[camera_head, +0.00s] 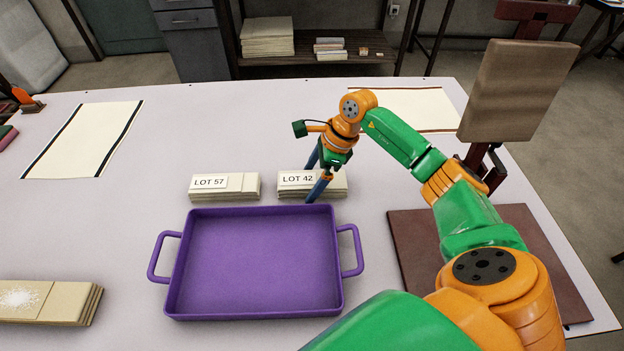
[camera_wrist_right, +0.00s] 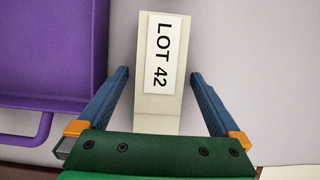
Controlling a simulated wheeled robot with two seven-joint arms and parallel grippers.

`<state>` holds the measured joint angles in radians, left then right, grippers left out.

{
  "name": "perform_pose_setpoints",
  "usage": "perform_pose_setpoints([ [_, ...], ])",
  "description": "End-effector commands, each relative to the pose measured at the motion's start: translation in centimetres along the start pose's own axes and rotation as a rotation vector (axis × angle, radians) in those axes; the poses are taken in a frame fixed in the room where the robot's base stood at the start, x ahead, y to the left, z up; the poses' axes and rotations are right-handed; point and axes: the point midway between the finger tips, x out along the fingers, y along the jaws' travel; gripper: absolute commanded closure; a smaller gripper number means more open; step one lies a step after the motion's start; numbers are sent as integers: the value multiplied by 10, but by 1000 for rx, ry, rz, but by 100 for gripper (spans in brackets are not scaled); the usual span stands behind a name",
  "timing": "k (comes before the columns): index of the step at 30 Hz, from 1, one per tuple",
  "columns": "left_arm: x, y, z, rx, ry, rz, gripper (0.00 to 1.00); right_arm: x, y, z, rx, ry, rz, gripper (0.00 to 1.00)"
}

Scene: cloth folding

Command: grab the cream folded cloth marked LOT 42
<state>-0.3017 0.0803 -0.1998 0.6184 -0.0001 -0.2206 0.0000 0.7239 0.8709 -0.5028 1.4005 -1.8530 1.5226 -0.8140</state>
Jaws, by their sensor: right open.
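The cream folded cloth marked LOT 42 (camera_head: 335,188) lies on the table just behind the purple tray, with its label (camera_head: 296,179) facing up. In the right wrist view the cloth (camera_wrist_right: 158,122) lies between the two blue fingers, with a gap on each side. My right gripper (camera_head: 316,180) is open at the cloth, and its fingers hide part of it in the head view. The gripper also shows in the right wrist view (camera_wrist_right: 159,85). My left gripper is not in view.
A similar cloth marked LOT 57 (camera_head: 245,187) lies left of LOT 42. The purple tray (camera_head: 340,293) in front is empty. Another folded stack with a white patch (camera_head: 72,301) lies at the front left. A brown board (camera_head: 408,240) lies on the right.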

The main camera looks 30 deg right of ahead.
Motion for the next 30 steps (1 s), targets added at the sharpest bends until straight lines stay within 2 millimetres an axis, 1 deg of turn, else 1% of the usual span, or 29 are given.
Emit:
perform_pose_setpoints([
  [4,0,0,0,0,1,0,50,0,0,0,0,0,0,0],
  [5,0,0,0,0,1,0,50,0,0,0,0,0,0,8],
  [6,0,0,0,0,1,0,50,0,0,0,0,0,0,19],
  [8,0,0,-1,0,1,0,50,0,0,0,0,0,0,35],
  [9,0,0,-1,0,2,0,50,0,0,0,0,0,0,46],
  [11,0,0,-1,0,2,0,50,0,0,0,0,0,0,62],
  [12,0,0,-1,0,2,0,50,0,0,0,0,0,0,73],
  [13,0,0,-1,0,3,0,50,0,0,0,0,0,0,81],
  [14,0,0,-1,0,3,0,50,0,0,0,0,0,0,87],
  [20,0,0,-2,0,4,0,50,-1,0,0,0,0,0,87],
  [23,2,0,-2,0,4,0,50,-5,-1,2,-1,-1,-2,87],
  [26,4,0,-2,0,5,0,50,-16,-1,7,-2,-1,-4,87],
  [28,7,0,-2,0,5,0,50,-31,-1,13,-4,-2,-7,87],
  [30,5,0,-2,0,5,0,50,-47,16,21,-8,1,-5,87],
])
